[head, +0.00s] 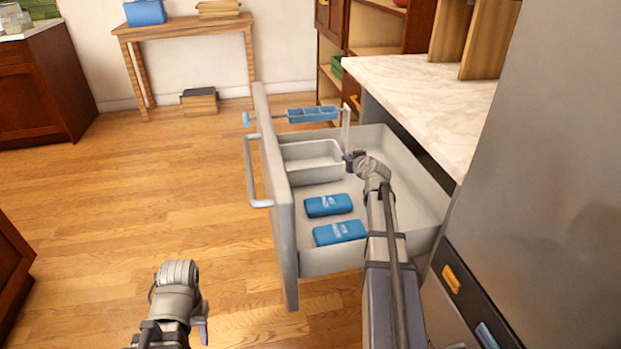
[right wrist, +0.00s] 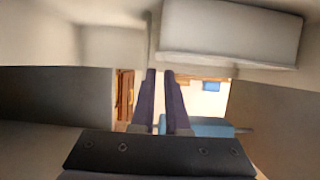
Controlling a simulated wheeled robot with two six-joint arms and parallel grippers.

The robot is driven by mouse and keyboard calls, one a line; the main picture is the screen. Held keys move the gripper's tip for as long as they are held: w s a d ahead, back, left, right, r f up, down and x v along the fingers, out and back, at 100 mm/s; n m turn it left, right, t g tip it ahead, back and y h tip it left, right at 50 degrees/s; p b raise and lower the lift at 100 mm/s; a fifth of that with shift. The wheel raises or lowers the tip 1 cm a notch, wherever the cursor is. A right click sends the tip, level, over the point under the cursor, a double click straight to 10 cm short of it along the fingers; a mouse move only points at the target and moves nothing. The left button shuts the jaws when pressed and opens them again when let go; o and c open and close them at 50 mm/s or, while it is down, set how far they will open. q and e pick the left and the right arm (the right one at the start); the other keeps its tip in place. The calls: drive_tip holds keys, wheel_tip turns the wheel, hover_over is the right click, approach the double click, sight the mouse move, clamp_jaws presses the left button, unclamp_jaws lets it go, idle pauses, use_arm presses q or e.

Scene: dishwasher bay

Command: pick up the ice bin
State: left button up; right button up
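The ice bin, a light grey open-topped box (head: 312,163), sits in the back left of the pulled-out drawer (head: 427,200). It looks empty. What looks like the same bin is at the upper right in the right wrist view (right wrist: 230,32). My right gripper (head: 350,158) is inside the drawer beside the bin's right end, and I cannot tell whether it touches it. Its fingers (right wrist: 160,75) stand a narrow gap apart, with no bin wall clearly between them. My left gripper (head: 203,328) is low over the floor, away from the drawer; its fingers are mostly hidden.
A thin pale post (head: 346,125) rises by my right gripper. Two blue packs (head: 328,205) (head: 340,232) lie in front of the bin. The drawer front and handle (head: 252,175) stand on the left.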

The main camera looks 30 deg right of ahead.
sight(339, 153)
drive_tip(key=shift+w+f, duration=0.1)
drive_tip(key=shift+f, duration=0.1)
drive_tip(key=b+x, duration=0.2)
drive_tip(key=x, duration=0.4)
drive_tip(key=shift+w+d+f, duration=0.1)
drive_tip(key=shift+w, duration=0.2)
drive_tip(key=b+x, duration=0.2)
drive_tip(key=x, duration=0.3)
drive_tip(key=shift+w+d, duration=0.1)
drive_tip(key=shift+w, duration=0.1)
clamp_jaws()
drive_tip(key=shift+s, duration=0.1)
drive_tip(key=shift+r, duration=0.25)
idle(0.9)
